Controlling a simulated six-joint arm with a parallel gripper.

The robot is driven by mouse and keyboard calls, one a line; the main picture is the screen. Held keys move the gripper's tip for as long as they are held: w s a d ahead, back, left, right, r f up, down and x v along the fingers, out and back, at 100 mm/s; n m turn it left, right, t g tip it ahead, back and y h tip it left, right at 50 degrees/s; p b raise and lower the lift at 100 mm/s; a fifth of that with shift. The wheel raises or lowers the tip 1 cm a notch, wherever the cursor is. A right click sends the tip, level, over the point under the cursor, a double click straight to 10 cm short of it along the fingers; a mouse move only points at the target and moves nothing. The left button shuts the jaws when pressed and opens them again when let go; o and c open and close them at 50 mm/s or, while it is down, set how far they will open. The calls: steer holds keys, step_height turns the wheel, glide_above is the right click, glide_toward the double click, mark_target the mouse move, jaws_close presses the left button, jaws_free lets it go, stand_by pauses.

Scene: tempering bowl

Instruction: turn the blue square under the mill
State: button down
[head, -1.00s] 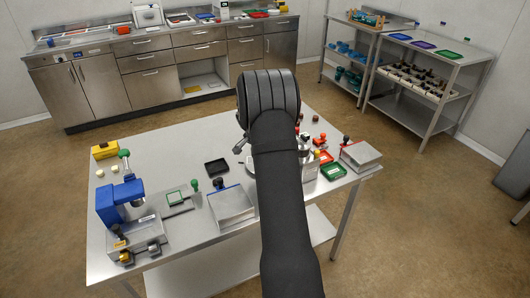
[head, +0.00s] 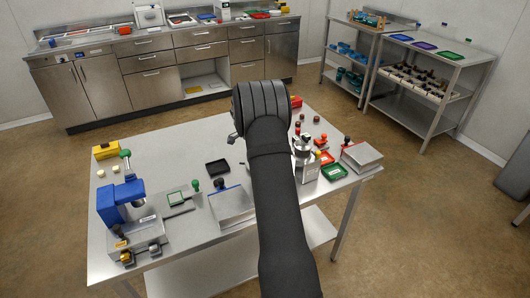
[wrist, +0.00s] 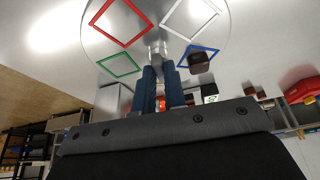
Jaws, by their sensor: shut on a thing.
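In the wrist view a round pale turntable (wrist: 156,14) carries red (wrist: 122,42), white (wrist: 218,14), green (wrist: 120,76) and blue (wrist: 212,49) square outlines. A dark brown block (wrist: 198,62) overlaps the blue square in this view; I cannot tell whether it rests there. My gripper (wrist: 158,70) is shut on a silver post (wrist: 158,47) near the turntable's middle. In the head view my arm hides the gripper and nearly all of the turntable. A silver machine (head: 306,165), perhaps the mill, stands just right of my arm.
Left on the table are a blue press (head: 122,203), a yellow box (head: 106,150) and a black tray (head: 217,167). A silver box (head: 231,205) stands left of my arm. Red (head: 325,158) and green (head: 334,172) trays and another box (head: 361,157) crowd the right.

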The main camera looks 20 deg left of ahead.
steer(key=shift+w+a+m+g+h, duration=0.15)
steer(key=shift+m+g, duration=0.25)
steer(key=shift+m, duration=0.7)
steer(key=shift+w+m+g+h, duration=0.1)
steer(key=shift+m+g+h, duration=0.25)
steer(key=shift+m, duration=0.75)
steer(key=shift+w+m+g, duration=0.15)
steer(key=shift+m+g, duration=0.7)
steer(key=shift+m, duration=1.35)
steer(key=shift+w+m+g, duration=0.2)
steer(key=shift+m+g, duration=0.5)
steer(key=shift+m, duration=1.2)
steer(key=shift+w+m+g+y, duration=0.1)
steer(key=shift+m+g+y, duration=0.45)
steer(key=shift+m, duration=1.35)
steer(key=shift+m+g, duration=0.25)
steer(key=shift+m, duration=0.15)
steer(key=c, duration=1.5)
jaws_free()
